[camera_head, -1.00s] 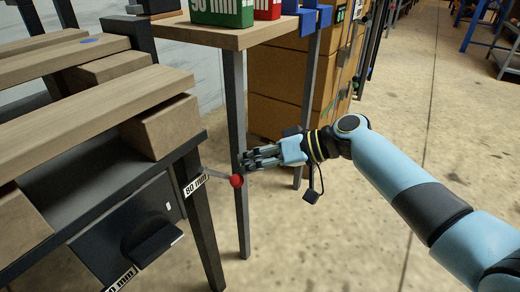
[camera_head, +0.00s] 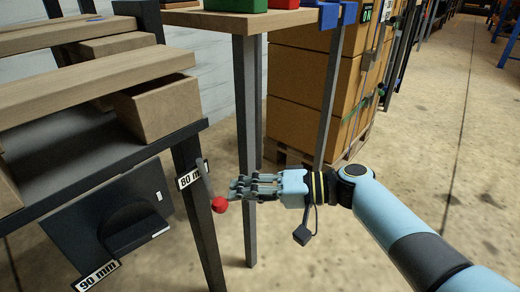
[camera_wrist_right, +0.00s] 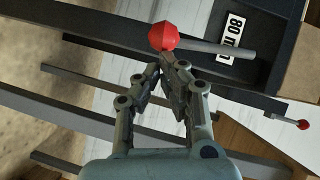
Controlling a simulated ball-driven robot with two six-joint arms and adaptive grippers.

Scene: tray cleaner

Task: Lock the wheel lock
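The wheel lock shows as a grey lever with a red knob (camera_head: 219,204), sticking out from the dark table's leg by the "80 mm" label. In the right wrist view the red knob (camera_wrist_right: 163,37) sits just beyond the fingertips, with its grey rod (camera_wrist_right: 212,47) running right. My right gripper (camera_head: 235,188) points left, its fingertips slightly above and right of the knob. In the right wrist view its fingers (camera_wrist_right: 161,64) are apart with a narrow gap at the tips and hold nothing. Whether a finger touches the knob I cannot tell. My left gripper is out of view.
The dark table (camera_head: 192,133) carries wooden beams and blocks. A wooden-topped table (camera_head: 215,18) with a dark leg stands behind my right gripper. Stacked cardboard boxes (camera_head: 296,90) stand beyond it. A second red knob (camera_wrist_right: 303,125) shows in the wrist view. The floor at right is clear.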

